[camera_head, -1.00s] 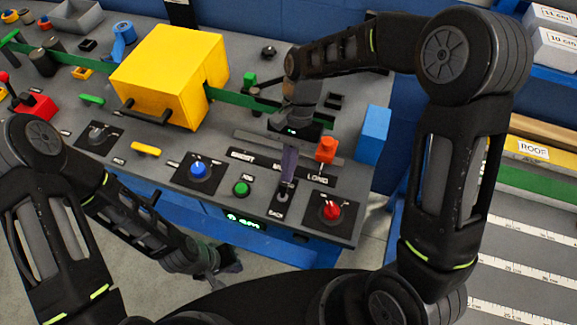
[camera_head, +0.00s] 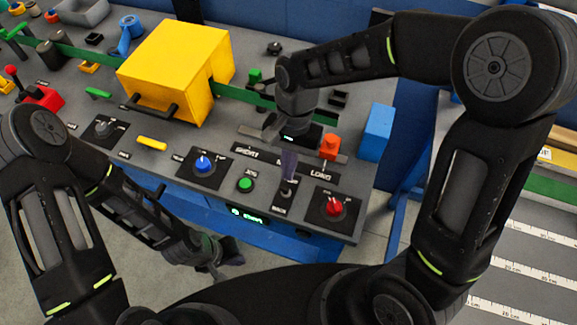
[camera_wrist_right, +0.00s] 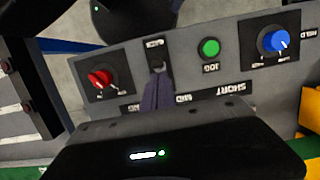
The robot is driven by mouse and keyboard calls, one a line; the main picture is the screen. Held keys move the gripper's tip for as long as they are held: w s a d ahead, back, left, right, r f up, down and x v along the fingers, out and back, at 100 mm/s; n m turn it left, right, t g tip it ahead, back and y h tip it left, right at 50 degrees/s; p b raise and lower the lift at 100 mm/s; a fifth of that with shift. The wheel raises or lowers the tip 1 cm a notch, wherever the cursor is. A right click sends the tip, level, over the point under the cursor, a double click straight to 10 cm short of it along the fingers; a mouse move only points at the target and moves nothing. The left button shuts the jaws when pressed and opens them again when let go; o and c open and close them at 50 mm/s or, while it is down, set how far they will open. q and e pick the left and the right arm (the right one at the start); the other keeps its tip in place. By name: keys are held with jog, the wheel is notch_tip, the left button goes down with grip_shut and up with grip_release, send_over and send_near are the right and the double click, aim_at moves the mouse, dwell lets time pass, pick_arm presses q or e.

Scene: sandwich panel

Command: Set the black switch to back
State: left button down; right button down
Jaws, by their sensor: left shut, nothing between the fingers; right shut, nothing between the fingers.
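The black switch (camera_head: 286,193) is a small lever on a dark plate near the panel's front edge, between the green JOG button and the red knob. In the wrist view the switch (camera_wrist_right: 157,64) is partly hidden by my fingers, beside a white-lettered label. My right gripper (camera_head: 289,178) points down, shut and empty, with its fingertips right at the switch; I cannot tell whether they touch it. It also shows in the wrist view (camera_wrist_right: 156,88). The lever's exact tilt is hidden. My left gripper (camera_head: 222,262) is shut and empty, low in front of the panel.
The green button (camera_head: 245,185) and blue knob (camera_head: 204,164) lie left of the switch. The red knob (camera_head: 335,207) is close on its right. An orange block (camera_head: 330,147) and a blue block (camera_head: 376,132) stand behind. A yellow box (camera_head: 175,70) stands further left.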

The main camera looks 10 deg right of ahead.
jog(key=shift+r, duration=0.1)
dwell(0.3)
jog(key=a+b+v, duration=0.1)
jog(key=v, duration=0.6)
jog(key=shift+d+r, duration=0.45)
jog(key=shift+d, duration=0.1)
jog(key=shift+f, duration=0.1)
